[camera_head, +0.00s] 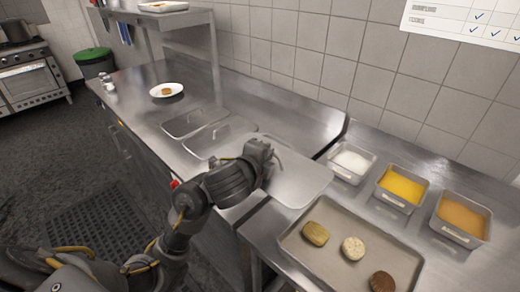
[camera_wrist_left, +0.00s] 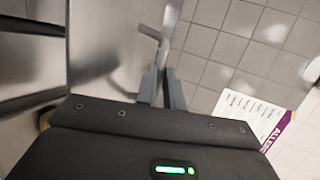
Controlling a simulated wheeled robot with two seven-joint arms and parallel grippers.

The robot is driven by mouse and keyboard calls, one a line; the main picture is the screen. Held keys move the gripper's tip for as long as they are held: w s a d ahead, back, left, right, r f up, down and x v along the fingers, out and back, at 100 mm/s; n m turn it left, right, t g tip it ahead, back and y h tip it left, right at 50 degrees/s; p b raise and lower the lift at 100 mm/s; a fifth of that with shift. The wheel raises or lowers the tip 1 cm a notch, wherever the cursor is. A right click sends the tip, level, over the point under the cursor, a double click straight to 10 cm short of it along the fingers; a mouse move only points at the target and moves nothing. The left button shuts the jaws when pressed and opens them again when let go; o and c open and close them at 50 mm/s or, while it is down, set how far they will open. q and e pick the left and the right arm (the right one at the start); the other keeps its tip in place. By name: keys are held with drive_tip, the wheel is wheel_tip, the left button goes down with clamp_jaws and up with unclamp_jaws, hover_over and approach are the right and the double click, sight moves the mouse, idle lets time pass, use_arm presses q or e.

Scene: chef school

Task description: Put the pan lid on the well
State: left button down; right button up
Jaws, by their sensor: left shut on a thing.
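My left gripper (camera_head: 268,152) is shut on the handle of a flat, rectangular steel pan lid (camera_head: 303,182). The lid lies at the right end of the steel counter, beside the baking tray; whether it touches a surface below is unclear. In the left wrist view the closed fingers (camera_wrist_left: 161,88) meet the bar handle (camera_wrist_left: 152,33). Two similar lids with handles, a far one (camera_head: 194,122) and a nearer one (camera_head: 219,137), lie flat in the counter. A further rounded edge shows behind my gripper, but my arm hides most of it. My right gripper is not in view.
A baking tray (camera_head: 324,262) with three round patties is at the front right. Tubs of white (camera_head: 352,163), yellow (camera_head: 402,189) and orange (camera_head: 461,219) contents stand behind it. A white plate (camera_head: 158,93) sits farther left. The tiled wall (camera_head: 340,50) bounds the back.

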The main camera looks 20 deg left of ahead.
use_arm(q)
drive_tip(key=w+d+r+m+p, duration=0.1)
drive_tip(key=w+d+r+p, duration=0.1)
drive_tip(key=d+r+p, duration=0.45)
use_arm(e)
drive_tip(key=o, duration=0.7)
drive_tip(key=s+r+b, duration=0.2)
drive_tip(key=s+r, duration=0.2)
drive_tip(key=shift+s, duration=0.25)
use_arm(q)
wheel_tip(320, 180, up, 2)
drive_tip(key=w+d+h+p, duration=0.1)
drive_tip(key=w+d, duration=0.1)
drive_tip(key=w, duration=0.1)
drive_tip(key=n+g+y+p, duration=0.7)
drive_tip(key=n+y+p, duration=0.2)
drive_tip(key=n+y, duration=0.35)
hover_over(251, 133)
drive_tip(key=shift+y, duration=0.45)
wheel_tip(251, 133, down, 7)
drive_tip(key=shift+f, duration=0.1)
drive_tip(key=s+a+f+n+g+y, duration=0.2)
drive_tip(key=s+a+n+g, duration=0.3)
drive_tip(key=a+n+g, duration=0.1)
drive_tip(key=shift+a+f+g+p, duration=0.35)
drive_tip(key=shift+a+g, duration=0.35)
drive_tip(key=shift+a, duration=0.45)
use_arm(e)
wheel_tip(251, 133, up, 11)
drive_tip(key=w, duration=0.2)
